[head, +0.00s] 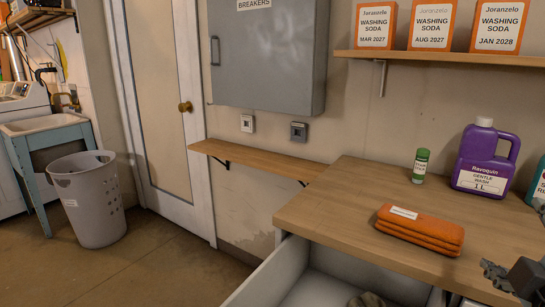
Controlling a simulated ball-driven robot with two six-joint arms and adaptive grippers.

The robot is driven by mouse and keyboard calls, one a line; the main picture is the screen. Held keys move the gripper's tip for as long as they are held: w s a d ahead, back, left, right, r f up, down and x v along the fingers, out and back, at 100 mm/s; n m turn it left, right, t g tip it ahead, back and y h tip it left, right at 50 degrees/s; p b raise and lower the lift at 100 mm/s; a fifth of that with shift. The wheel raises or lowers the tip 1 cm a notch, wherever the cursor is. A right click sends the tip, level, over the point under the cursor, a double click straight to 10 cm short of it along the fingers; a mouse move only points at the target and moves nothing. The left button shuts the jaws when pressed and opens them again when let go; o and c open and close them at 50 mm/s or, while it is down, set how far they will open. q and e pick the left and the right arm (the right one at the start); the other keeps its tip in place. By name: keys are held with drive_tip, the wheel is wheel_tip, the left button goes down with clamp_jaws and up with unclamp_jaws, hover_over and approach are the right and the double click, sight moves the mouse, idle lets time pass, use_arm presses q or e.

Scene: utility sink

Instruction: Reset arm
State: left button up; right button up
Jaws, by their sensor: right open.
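My right gripper (493,272) shows at the lower right edge, in front of the wooden counter (350,200). It is open, with nothing seen between its fingers. It is apart from the folded orange cloths (420,230), which lie on the counter to its upper left. Most of my right arm is cut off by the frame's edge. My left gripper is not in view.
An open white drawer (272,277) juts out below the counter, with something grey partly visible inside. A green-capped bottle (421,166) and a purple jug (484,162) stand on the counter. A laundry basket (92,205) stands on the floor at left.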

drive_tip(key=s+a+f+m+g+y, duration=0.35)
drive_tip(key=s+f+m+g, duration=0.2)
drive_tip(key=s, duration=0.35)
drive_tip(key=s+a+f+m+g+y, duration=0.35)
drive_tip(key=s+f+g, duration=0.3)
drive_tip(key=s, duration=0.25)
wheel_tip(320, 180, down, 28)
drive_tip(key=s+d+r+g, duration=0.1)
drive_tip(key=s+d, duration=0.1)
drive_tip(key=s, duration=0.1)
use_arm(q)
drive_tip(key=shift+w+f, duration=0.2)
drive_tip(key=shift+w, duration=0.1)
use_arm(e)
drive_tip(key=s+f+m+g, duration=0.1)
drive_tip(key=s+f, duration=1.5)
drive_tip(key=s, duration=0.1)
drive_tip(key=shift+s+d+h, duration=0.3)
drive_tip(key=shift+d+h, duration=0.1)
drive_tip(key=shift+d, duration=0.05)
